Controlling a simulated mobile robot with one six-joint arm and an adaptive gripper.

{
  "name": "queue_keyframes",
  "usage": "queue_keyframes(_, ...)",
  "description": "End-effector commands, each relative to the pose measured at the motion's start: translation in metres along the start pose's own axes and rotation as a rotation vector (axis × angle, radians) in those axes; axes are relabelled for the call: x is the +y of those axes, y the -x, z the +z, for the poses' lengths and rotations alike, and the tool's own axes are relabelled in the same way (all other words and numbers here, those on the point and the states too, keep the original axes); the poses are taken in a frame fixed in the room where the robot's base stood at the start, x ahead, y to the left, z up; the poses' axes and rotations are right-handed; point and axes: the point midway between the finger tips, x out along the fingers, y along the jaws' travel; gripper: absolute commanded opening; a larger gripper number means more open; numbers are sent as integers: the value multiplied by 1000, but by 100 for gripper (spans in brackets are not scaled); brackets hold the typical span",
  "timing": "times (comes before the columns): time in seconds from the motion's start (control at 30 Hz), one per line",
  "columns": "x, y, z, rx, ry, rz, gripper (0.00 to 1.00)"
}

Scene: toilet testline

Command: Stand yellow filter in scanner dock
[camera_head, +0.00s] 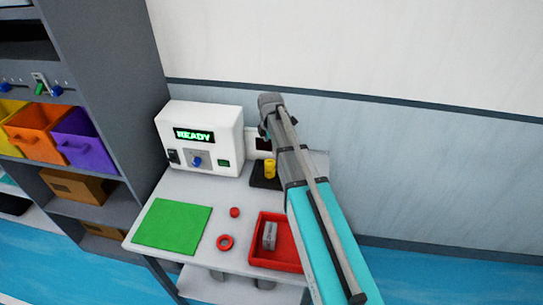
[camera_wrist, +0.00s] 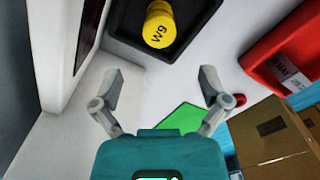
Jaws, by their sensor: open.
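The yellow filter (camera_head: 269,168) is a small yellow cylinder. It appears to stand upright on the black dock (camera_head: 257,183) at the back of the table, beside the white machine. In the wrist view the yellow filter (camera_wrist: 158,28) shows dark lettering and sits within the raised rim of the black dock (camera_wrist: 190,47). My gripper (camera_wrist: 160,88) is open and empty, its two fingers apart from the filter, which lies beyond them at the top of the picture. In the head view my arm hides the dock's right part.
The white machine (camera_head: 203,137) reads READY. A red tray (camera_head: 273,263) holds a grey box (camera_head: 270,236). A green mat (camera_head: 172,224), a red ring (camera_head: 225,243) and a small red piece (camera_head: 235,212) lie on the table. Shelves with coloured bins (camera_head: 40,130) stand at left.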

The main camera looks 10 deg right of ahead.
Motion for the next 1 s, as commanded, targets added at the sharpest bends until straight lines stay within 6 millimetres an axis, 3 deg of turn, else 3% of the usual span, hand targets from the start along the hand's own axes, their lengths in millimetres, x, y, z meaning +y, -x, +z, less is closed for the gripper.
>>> queue_keyframes(0.17,-13,0,-2,0,-75,0,95)
queue_keyframes(0.37,-44,0,-8,0,-291,0,95)
queue_keyframes(1.0,-173,0,-33,-1,-1282,0,95)
